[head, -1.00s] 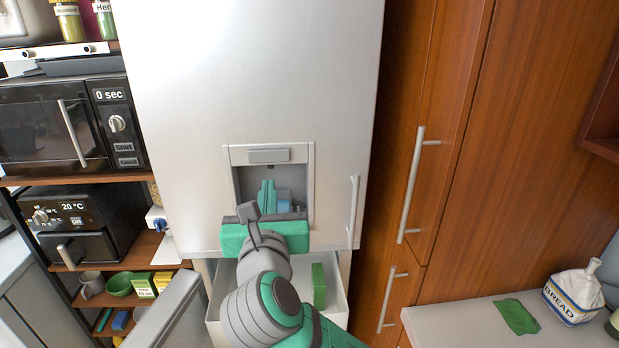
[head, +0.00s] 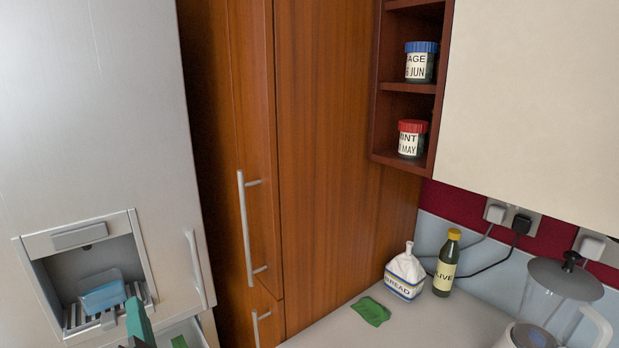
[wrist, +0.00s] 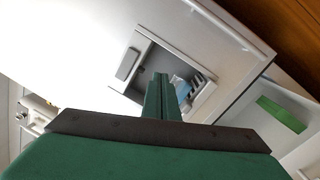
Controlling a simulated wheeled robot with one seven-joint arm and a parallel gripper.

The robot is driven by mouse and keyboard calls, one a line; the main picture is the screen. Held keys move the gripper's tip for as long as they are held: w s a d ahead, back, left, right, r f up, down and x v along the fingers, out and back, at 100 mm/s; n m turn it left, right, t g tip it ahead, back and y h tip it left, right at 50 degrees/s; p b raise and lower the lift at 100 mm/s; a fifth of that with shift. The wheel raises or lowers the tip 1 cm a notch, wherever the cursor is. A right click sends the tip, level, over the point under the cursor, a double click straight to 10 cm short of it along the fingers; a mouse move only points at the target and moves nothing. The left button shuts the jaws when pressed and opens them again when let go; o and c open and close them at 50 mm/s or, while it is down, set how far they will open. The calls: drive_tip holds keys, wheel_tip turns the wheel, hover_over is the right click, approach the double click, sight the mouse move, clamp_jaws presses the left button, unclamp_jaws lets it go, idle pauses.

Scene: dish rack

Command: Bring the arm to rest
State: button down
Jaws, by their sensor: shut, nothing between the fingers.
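My gripper (wrist: 161,78) is shut and empty, its green fingers together in the wrist view. They point toward the dispenser niche (wrist: 148,60) in the fridge front; I cannot tell how far apart they are. In the head view only a green part of my gripper (head: 138,322) shows at the bottom edge, just in front of and below the niche. The rest of my arm is out of that view. A translucent blue container (head: 103,293) sits in the niche on a slatted tray, apparently apart from my gripper.
An open drawer (head: 186,332) below the fridge door holds a green block (wrist: 281,114). Tall wooden cabinets (head: 330,180) stand to the right.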

drive_tip(key=s+d+f+m+t+h, duration=0.1)
drive_tip(key=s+d+f+m+h, duration=0.3)
drive_tip(key=d+f+m, duration=0.7)
drive_tip(key=s+d+f+m+t+h, duration=0.1)
drive_tip(key=s+d+f+m+h, duration=0.4)
drive_tip(key=f+m, duration=0.65)
drive_tip(key=s+d+f+m+g+h, duration=0.1)
drive_tip(key=s+d+f+m, duration=0.2)
drive_tip(key=s, duration=0.8)
drive_tip(key=s+d+f+m+g+h, duration=0.1)
drive_tip(key=s+d+f+m, duration=0.3)
drive_tip(key=s+d+f, duration=0.4)
drive_tip(key=s+d, duration=0.3)
drive_tip(key=d, duration=0.1)
drive_tip(key=shift+s+f+h, duration=0.15)
drive_tip(key=shift+f+h, duration=0.05)
drive_tip(key=shift+h, duration=0.1)
